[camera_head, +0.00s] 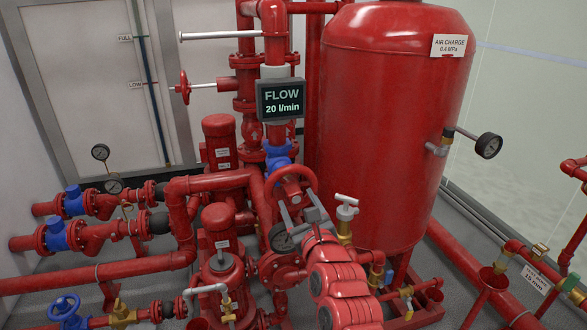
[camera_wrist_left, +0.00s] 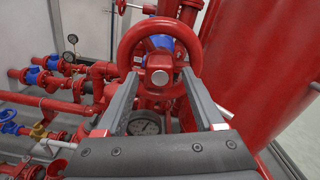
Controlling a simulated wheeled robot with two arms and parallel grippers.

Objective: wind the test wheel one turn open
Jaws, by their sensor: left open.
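A red handwheel (camera_head: 291,168) stands below the flow display at the middle of the head view; I take it for the test wheel. In the left wrist view the wheel (camera_wrist_left: 124,48) is straight ahead, with a round silver hub end (camera_wrist_left: 160,76) and a blue part behind it. My left gripper (camera_head: 299,203) is open at the wheel's lower front. In the wrist view its two grey fingers (camera_wrist_left: 158,84) stand apart, one on each side of the hub. Whether they touch the wheel I cannot tell. My right gripper does not show.
The flow display (camera_head: 281,99) reads 20 l/min. A big red tank (camera_head: 388,130) stands close on the right. A pale tap handle (camera_head: 346,201) is just right of the gripper. A dial gauge (camera_wrist_left: 146,125) sits below the fingers. Red pipes and pumps crowd the left.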

